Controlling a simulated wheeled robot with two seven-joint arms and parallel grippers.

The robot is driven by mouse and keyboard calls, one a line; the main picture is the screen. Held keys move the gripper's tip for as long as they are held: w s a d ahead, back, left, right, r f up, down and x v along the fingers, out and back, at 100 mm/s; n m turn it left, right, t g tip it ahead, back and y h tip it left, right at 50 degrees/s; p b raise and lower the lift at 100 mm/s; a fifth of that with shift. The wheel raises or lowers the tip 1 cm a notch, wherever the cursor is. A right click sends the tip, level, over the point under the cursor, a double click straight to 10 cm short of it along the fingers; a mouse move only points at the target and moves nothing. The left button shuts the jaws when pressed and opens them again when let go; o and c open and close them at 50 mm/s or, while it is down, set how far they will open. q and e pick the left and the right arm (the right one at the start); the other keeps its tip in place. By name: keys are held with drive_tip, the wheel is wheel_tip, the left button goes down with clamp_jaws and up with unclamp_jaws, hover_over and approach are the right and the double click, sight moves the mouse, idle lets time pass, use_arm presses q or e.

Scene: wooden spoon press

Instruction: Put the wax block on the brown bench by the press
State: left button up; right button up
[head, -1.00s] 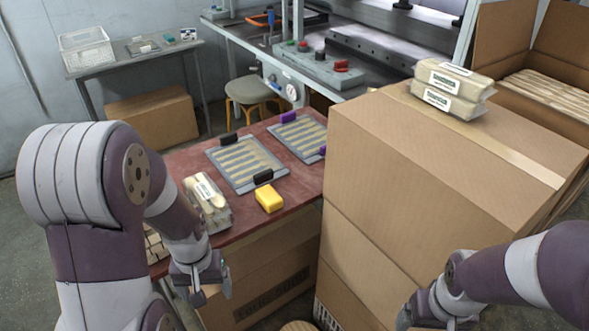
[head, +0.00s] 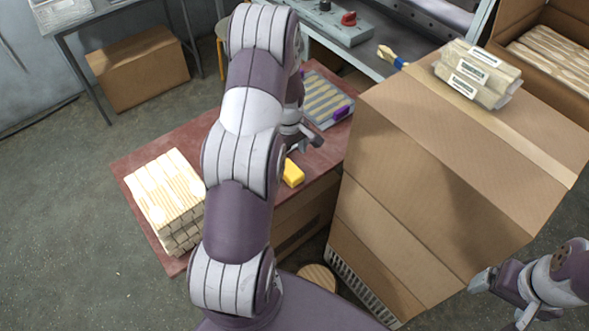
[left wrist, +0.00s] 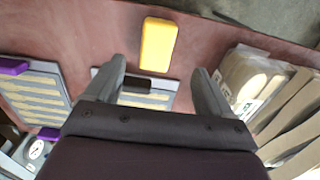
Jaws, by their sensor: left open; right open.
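The yellow wax block (head: 292,173) lies on the reddish-brown bench (head: 140,150), near its right side by the cardboard boxes. My left gripper (head: 303,138) is over the bench just behind the block, partly hidden by my arm. In the left wrist view the wax block (left wrist: 158,44) shows just beyond the open, empty fingers (left wrist: 160,70), apart from them. The press (head: 410,30) stands behind the bench. My right gripper (head: 499,299) is open and empty at the lower right, away from the bench.
Tall stacked cardboard boxes (head: 400,190) stand close to the bench's right side, with wrapped packs (head: 475,75) on top. A stack of wooden spoons (head: 165,195) sits on the bench's left. A tray with purple clips (head: 325,100) lies at the back right.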

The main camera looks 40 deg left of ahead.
sight(290, 170)
use_arm(q)
drive_tip(key=f, duration=0.6)
drive_tip(key=f+p, duration=0.1)
drive_tip(key=f, duration=0.2)
drive_tip(key=shift+w+a, duration=0.15)
drive_tip(key=shift+w, duration=0.15)
drive_tip(key=c, duration=1.2)
